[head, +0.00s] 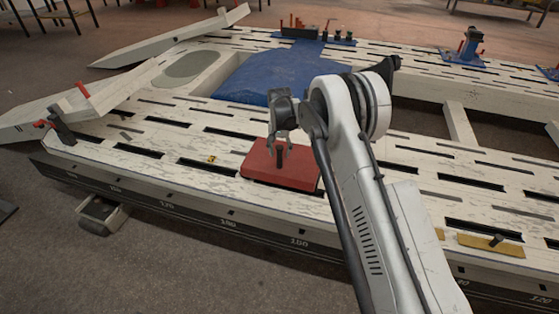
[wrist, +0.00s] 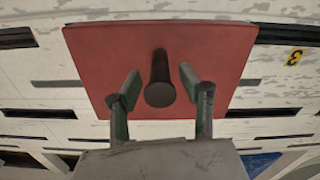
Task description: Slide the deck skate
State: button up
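The deck skate looks to be the red square plate (head: 260,172) with a short dark upright post (head: 280,158), lying on the pale slotted deck. In the wrist view the red plate (wrist: 105,60) fills the upper middle, and its round black post (wrist: 160,92) stands near the centre. My gripper (head: 280,144) is above the plate, pointing down at the post. In the wrist view its two fingers (wrist: 159,76) are apart, one on each side of the post, with a gap showing on both sides. The gripper is open and holds nothing.
The slotted deck (head: 170,160) is flat and mostly clear left of the plate. A small yellow mark (head: 212,159) lies there. A blue sheet (head: 270,78) covers the opening behind. A yellow plate with a dark handle (head: 490,244) is at the right. A red-tipped clamp (head: 60,125) stands at the left end.

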aim_at(279, 157)
jog(key=shift+f+b, duration=0.3)
jog(key=shift+f, duration=1.4)
jog(key=shift+c, duration=0.5)
grip_shut()
